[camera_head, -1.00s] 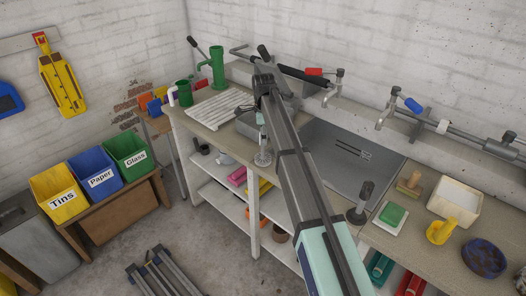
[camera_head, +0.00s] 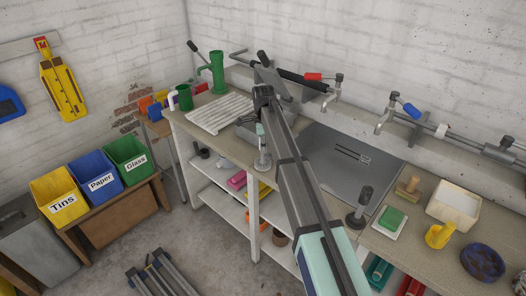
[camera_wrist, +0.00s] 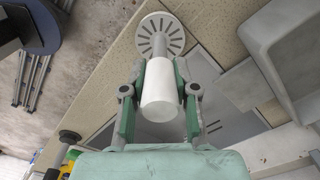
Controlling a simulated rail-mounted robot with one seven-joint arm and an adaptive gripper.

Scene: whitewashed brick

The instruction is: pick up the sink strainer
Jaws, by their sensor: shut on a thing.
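The sink strainer is a pale slotted disc (camera_wrist: 160,34) with a grey stem and a thick white cylindrical handle (camera_wrist: 161,92). My gripper (camera_wrist: 159,76) is shut on the handle, one green-padded finger on each side. In the head view my gripper (camera_head: 261,131) points down by the worktop's front edge. The strainer's disc (camera_head: 262,164) hangs below it, upright, in front of the worktop edge in the picture. I cannot tell how far it is above the worktop.
The worktop (camera_head: 410,245) carries a steel sink (camera_head: 350,158), a ribbed white drainer (camera_head: 218,113), a green soap (camera_head: 391,218), a white tub (camera_head: 454,207) and a dark-handled plunger-like tool (camera_head: 361,206). Taps line the back wall. A grey basin (camera_wrist: 298,45) lies right in the wrist view.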

